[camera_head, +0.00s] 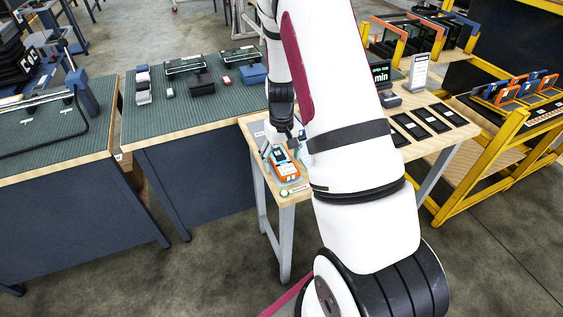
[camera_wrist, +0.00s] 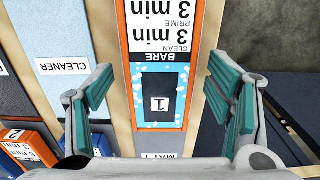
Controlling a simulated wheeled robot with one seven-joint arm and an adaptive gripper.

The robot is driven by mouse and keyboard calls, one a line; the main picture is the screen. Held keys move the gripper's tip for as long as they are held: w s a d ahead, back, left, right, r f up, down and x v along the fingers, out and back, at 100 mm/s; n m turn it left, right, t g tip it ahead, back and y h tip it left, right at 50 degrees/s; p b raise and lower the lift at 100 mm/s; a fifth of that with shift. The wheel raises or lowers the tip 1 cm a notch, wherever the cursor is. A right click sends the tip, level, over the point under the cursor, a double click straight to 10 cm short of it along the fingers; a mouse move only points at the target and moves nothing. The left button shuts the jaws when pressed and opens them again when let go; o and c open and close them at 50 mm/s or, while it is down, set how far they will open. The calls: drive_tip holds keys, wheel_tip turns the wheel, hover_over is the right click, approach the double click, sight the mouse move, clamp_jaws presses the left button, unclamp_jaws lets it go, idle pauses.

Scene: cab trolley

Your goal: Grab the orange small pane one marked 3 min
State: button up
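An orange-framed pane (camera_wrist: 138,60) lies below my open gripper (camera_wrist: 162,72) in the wrist view. Its face reads "3 min", "PRIME", "CLEAN" and "BARE", upside down. It has a blue spotted part with a dark patch marked 1. The fingers stand apart on its left and right, with gaps on both sides. In the head view an orange piece (camera_head: 288,170) with a pale blue part lies on the wooden table, just below my gripper (camera_head: 283,148). My arm hides part of the table there. The fingertips are small in that view.
A "CLEANER" label (camera_wrist: 75,66) and an orange item marked 2 (camera_wrist: 20,150) are at the left in the wrist view. Black mats (camera_head: 411,127) lie on the table's right. A yellow trolley (camera_head: 500,140) holds orange and blue panes (camera_head: 515,88). A green-topped bench (camera_head: 190,108) stands left.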

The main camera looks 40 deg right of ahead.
drive_tip(key=c, duration=1.3)
drive_tip(key=shift+r, duration=0.15)
